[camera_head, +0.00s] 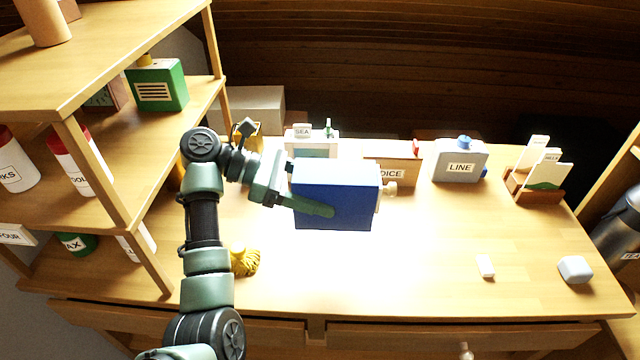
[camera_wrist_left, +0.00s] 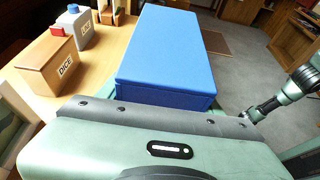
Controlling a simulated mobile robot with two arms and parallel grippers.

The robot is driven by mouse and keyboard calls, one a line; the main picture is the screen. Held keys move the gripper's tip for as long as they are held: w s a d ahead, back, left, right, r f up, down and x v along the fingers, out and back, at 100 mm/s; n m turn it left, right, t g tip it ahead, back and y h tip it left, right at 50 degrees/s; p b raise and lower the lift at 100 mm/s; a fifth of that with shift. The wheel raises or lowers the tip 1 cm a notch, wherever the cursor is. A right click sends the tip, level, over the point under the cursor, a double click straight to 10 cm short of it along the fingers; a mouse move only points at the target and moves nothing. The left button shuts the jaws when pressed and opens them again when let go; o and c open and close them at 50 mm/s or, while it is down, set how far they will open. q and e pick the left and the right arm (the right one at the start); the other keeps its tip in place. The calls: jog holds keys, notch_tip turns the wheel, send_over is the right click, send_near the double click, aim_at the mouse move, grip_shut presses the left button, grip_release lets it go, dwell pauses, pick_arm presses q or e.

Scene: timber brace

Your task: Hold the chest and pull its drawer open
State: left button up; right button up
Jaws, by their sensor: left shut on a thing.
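The blue chest (camera_head: 338,205) is held up off the table by my left gripper (camera_head: 322,196), whose near finger lies along its front side. The far finger is hidden behind the chest. A pale wooden knob (camera_head: 388,190) sticks out from the chest's right end. No gap of an open drawer shows there. Part of my right arm (camera_wrist_left: 290,92) shows at the right of that view. Its gripper end is too small and partly hidden to read.
Along the table's back stand a DICE box (camera_head: 408,172), a grey LINE container (camera_head: 460,160) and a card holder (camera_head: 537,186). A yellow brush-like thing (camera_head: 244,262) lies at the left. A shelf unit (camera_head: 140,200) stands left. The table's front middle is clear.

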pick_arm(q)
jog(key=shift+f, duration=3.55)
jog(key=shift+f+b, duration=1.15)
jog(key=shift+f, duration=3.25)
